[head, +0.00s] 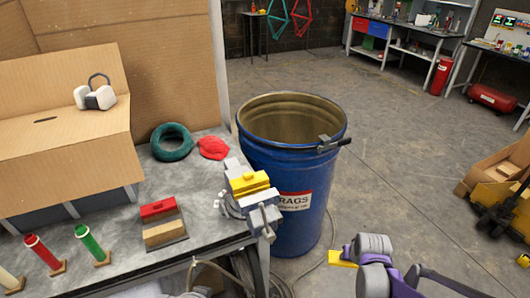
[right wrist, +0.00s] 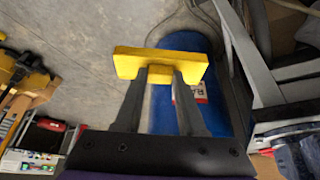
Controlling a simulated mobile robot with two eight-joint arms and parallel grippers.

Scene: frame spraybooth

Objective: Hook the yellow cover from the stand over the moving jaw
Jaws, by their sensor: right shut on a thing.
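My right gripper (head: 355,257) is shut on a yellow cover (head: 342,258), out over the floor to the right of the workbench. In the right wrist view the cover (right wrist: 130,62) is a yellow bar lying across both fingertips (right wrist: 161,78). A grey vise (head: 262,212) stands at the bench's right corner, apart from the gripper, with yellow (head: 249,184) on top of its jaws. I cannot clearly tell which jaw carries it. The stand (head: 165,232) on the bench holds a red piece (head: 158,210). My left gripper is not in view.
A blue rag barrel (head: 270,185) stands beside the bench, behind the vise; it also shows in the right wrist view (right wrist: 213,55). A green ring (head: 171,142), a red cloth (head: 213,148) and upright tubes (head: 90,241) are on the bench.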

